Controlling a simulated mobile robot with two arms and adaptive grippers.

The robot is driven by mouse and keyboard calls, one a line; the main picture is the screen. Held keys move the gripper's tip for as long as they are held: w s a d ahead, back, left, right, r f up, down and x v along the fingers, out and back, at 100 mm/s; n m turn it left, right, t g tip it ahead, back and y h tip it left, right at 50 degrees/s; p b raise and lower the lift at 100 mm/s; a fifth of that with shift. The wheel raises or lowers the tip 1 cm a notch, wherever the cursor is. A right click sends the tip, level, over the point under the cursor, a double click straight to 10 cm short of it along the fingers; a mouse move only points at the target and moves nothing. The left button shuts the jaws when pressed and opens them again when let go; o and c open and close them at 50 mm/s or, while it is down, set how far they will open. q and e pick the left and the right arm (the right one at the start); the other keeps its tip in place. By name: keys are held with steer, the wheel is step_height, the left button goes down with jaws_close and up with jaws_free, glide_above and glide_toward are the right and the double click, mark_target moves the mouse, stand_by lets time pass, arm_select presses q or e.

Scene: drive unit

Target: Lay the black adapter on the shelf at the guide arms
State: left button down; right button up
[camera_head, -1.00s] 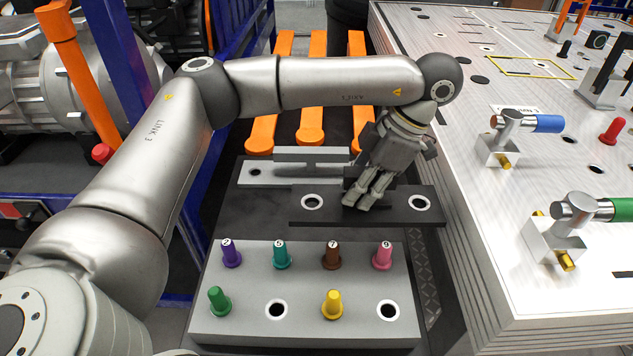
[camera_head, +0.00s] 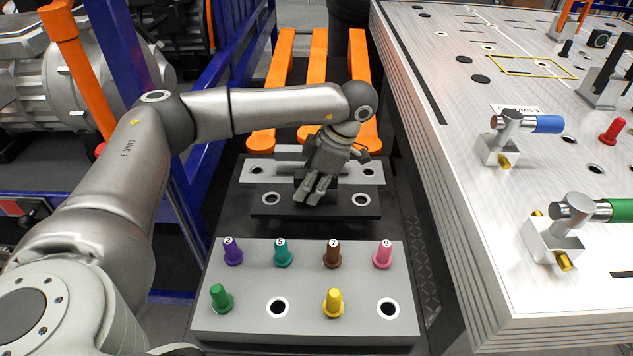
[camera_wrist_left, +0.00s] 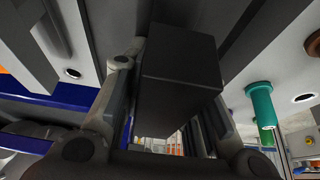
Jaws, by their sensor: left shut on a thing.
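The black adapter (camera_head: 273,206) is a flat dark plate with a white-ringed hole near each end and a block in its middle. My left gripper (camera_head: 312,196) is shut on that block from above. The block (camera_wrist_left: 183,65) also shows between the fingers in the left wrist view. The adapter lies in front of a grey plate (camera_head: 372,175) with similar holes, over the dark shelf (camera_head: 225,215). I cannot tell whether it touches the shelf. Orange arms (camera_head: 315,75), perhaps the guide arms, stretch away behind the plates. My right gripper is not in view.
In front lies a grey holder plate (camera_head: 235,335) with several coloured numbered pins and two empty holes. A large perforated table (camera_head: 450,130) with clamps stands to the right. A blue frame (camera_head: 228,75) runs along the left.

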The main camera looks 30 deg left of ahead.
arm_select(q)
steer(key=f, duration=0.1)
steer(key=a+f, duration=0.1)
steer(key=f, duration=0.1)
steer(key=shift+w+a+f+p, duration=0.1)
steer(key=shift+a+f+p, duration=0.25)
steer(key=shift+f+p, duration=0.05)
steer(key=shift+f, duration=0.45)
steer(key=c, duration=1.2)
jaws_free()
steer(key=shift+d, duration=0.1)
steer(key=shift+o, duration=0.2)
steer(key=b+v, duration=0.1)
steer(key=v, duration=1.1)
